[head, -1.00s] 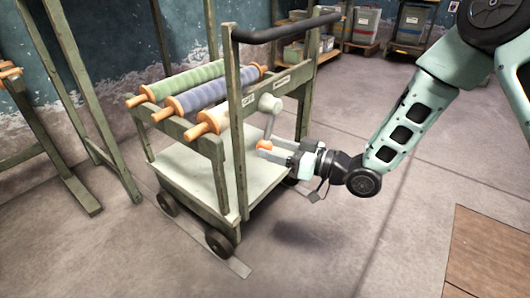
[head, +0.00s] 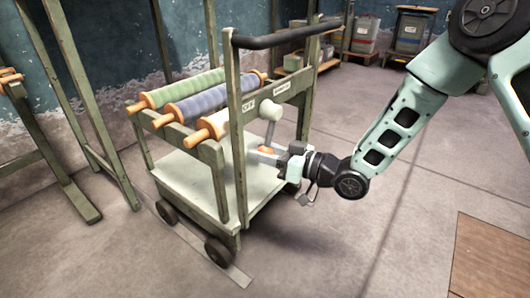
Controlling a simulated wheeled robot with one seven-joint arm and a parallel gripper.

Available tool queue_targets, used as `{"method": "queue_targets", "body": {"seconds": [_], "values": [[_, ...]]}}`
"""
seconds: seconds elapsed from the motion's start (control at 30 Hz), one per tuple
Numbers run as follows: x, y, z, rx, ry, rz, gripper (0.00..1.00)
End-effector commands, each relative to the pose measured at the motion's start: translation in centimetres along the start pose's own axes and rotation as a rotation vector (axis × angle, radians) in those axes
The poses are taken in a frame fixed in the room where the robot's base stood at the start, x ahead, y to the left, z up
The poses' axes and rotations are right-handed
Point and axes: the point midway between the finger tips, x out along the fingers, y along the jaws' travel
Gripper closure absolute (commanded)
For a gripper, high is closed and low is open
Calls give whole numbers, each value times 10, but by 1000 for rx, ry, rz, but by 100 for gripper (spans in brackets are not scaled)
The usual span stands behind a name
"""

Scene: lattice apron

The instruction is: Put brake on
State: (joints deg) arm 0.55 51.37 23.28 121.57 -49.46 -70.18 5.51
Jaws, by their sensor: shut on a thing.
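The brake lever (head: 269,130) hangs down from a pale round hub (head: 270,107) on the near side rail of the green cart (head: 231,170). An orange knob (head: 267,150) is at its lower end. My gripper (head: 265,153) reaches in from the right and is shut on this knob; the fingers partly hide it. Two small white labels sit on the rail by the hub, one to its left (head: 250,107) and one above right (head: 282,90). Their words are too small to read surely.
Green, blue and pale rolls (head: 203,101) lie across the cart top. A dark push bar (head: 285,36) runs above the lever, and a post stands left of it. Wooden racks (head: 50,150) stand at left. The floor at right is clear up to a brown panel (head: 495,260).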

Motion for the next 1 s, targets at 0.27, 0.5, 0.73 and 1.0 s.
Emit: {"method": "queue_targets", "body": {"seconds": [0.27,0.5,0.73,1.0], "values": [[-3,12,2,-120,-25,5,100],[-6,30,1,-311,-63,12,100],[-10,48,-2,-501,-100,19,100],[-14,64,-8,-670,-134,26,100]]}}
